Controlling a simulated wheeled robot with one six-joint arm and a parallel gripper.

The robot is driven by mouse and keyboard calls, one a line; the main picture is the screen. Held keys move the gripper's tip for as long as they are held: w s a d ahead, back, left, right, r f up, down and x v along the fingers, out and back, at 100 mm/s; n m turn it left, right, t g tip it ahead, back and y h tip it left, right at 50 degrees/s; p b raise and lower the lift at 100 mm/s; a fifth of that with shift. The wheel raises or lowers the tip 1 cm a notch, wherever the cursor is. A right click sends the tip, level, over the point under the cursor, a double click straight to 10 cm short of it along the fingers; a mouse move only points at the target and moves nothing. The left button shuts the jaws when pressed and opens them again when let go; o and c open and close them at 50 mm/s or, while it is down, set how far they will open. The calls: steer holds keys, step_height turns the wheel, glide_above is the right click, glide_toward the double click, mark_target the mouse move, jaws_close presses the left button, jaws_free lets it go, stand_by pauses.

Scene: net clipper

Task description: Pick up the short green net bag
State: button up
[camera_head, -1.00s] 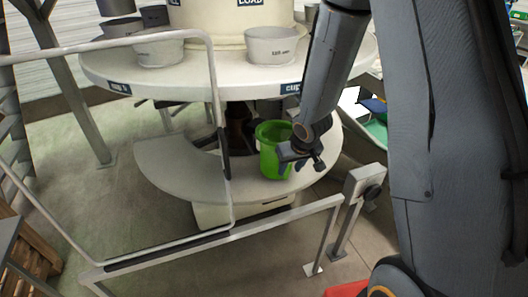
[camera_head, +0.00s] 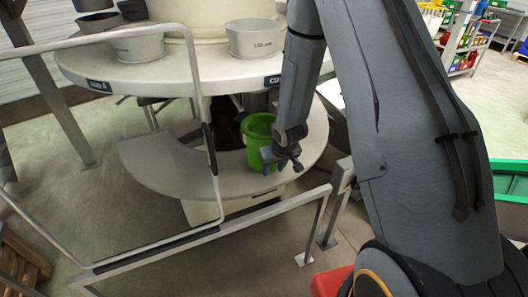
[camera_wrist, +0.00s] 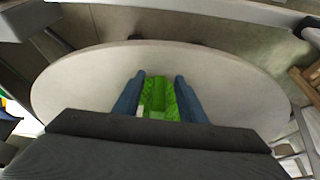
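The short green net bag (camera_head: 256,130) stands upright on the lower round shelf (camera_head: 165,165) of the white stand. It looks like an open-topped green bucket in the head view. My gripper (camera_head: 281,158) is in front of its lower right side and hides part of it. In the wrist view the green bag (camera_wrist: 160,97) shows between the two separated dark blue fingers of my gripper (camera_wrist: 158,80). The fingers are open, and I cannot tell whether they touch the bag. The bag's lower part is hidden by my wrist in that view.
A round upper table (camera_head: 110,68) with grey cups (camera_head: 254,38) overhangs the shelf. A metal rail (camera_head: 250,217) runs in front of the stand, with a tubular frame at the left. A green bin (camera_head: 510,185) is at the right. The shelf's left part is bare.

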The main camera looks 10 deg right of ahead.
jaws_close()
steer(key=shift+r, duration=0.1)
